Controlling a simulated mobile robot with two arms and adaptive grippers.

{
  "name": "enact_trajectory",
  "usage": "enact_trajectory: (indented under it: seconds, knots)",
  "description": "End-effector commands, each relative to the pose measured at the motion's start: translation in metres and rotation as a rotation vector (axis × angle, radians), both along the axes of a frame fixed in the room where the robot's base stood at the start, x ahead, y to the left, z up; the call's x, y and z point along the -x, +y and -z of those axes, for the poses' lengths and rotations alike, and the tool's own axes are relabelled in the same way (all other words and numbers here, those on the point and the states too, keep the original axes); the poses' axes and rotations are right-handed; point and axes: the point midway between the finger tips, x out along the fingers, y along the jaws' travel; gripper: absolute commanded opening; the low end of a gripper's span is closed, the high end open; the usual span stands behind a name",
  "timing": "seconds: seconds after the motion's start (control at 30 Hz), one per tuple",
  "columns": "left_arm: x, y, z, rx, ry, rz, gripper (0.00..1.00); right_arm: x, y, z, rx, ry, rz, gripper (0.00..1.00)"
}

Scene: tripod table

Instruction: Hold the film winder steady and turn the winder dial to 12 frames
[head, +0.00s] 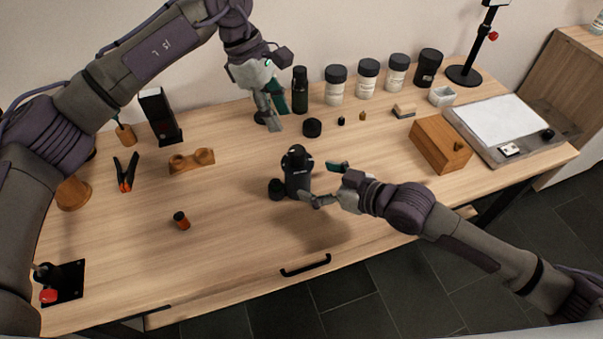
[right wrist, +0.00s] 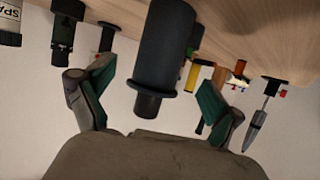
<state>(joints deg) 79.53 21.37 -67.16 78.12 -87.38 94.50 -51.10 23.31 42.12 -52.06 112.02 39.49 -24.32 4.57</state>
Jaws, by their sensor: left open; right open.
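The film winder (head: 297,174) is a black upright body standing near the middle of the table, toward the front. A small black round part (head: 277,188), perhaps its dial, sits low at its left side. I cannot read any marks on it. My right gripper (head: 325,183) is open just right of the winder. In the right wrist view a dark cylinder (right wrist: 168,48) with a flange and short knob, seemingly the winder, appears between the open fingers of this gripper (right wrist: 155,85); contact cannot be told. My left gripper (head: 274,103) is open and empty, above the back of the table.
A dark bottle (head: 300,90) and several lidded jars (head: 335,86) line the back. A wooden box (head: 441,145) and white-topped tray (head: 497,122) lie right. A wooden holder (head: 191,162), a clamp (head: 127,172) and a small brown bottle (head: 181,220) lie left.

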Motion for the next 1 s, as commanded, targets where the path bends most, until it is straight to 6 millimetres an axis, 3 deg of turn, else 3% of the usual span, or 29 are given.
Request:
enact_trajectory:
  seconds: [0.3,0.73,0.77,1.0]
  knots:
    - [0.000,0.000,0.000,0.000,0.000,0.000,0.42,-0.029,0.036,0.018,-0.001,0.000,0.000,0.92]
    - [0.000,0.000,0.000,0.000,0.000,0.000,0.42,-0.035,0.043,0.023,0.001,0.001,0.000,0.92]
    - [0.000,0.000,0.000,0.000,0.000,0.000,0.42,-0.035,0.043,0.023,0.001,0.001,0.000,0.90]
    - [0.000,0.000,0.000,0.000,0.000,0.000,0.42,-0.035,0.042,0.023,0.001,0.000,0.001,0.50]
